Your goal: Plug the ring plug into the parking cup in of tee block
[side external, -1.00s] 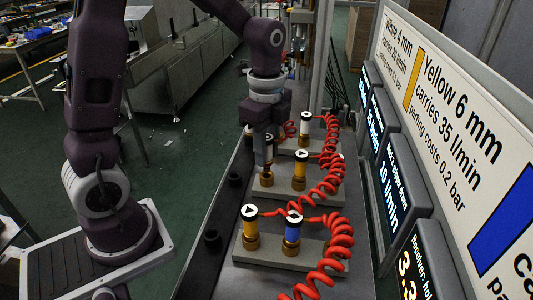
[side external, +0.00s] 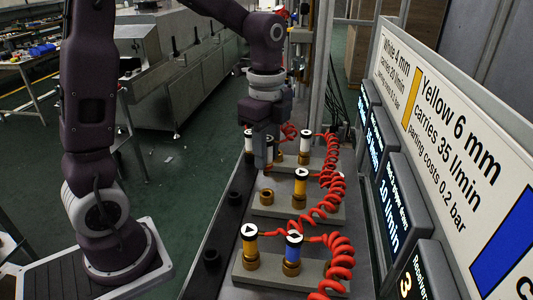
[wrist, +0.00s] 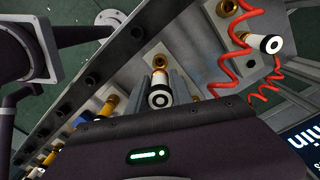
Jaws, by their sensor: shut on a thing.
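My gripper (side external: 262,152) is shut on the ring plug, a white-topped plug with a black ring mark and a brass lower part, in the wrist view (wrist: 160,93). It holds the plug above the bench; in the side view the fingers cover most of it. An empty brass cup (side external: 267,196) stands on the middle grey block (side external: 325,212), below and in front of my gripper. In the wrist view an open brass cup (wrist: 160,62) shows just beyond the held plug, apart from it. I cannot tell which cup is the parking cup.
Another white plug (side external: 305,146) stands on the far block. A yellow plug (side external: 301,182) stands on the middle block; yellow (side external: 249,240) and blue (side external: 292,250) plugs stand on the near one. Red coiled hoses (side external: 340,258) run along the right. Black cups (side external: 212,258) line the left edge.

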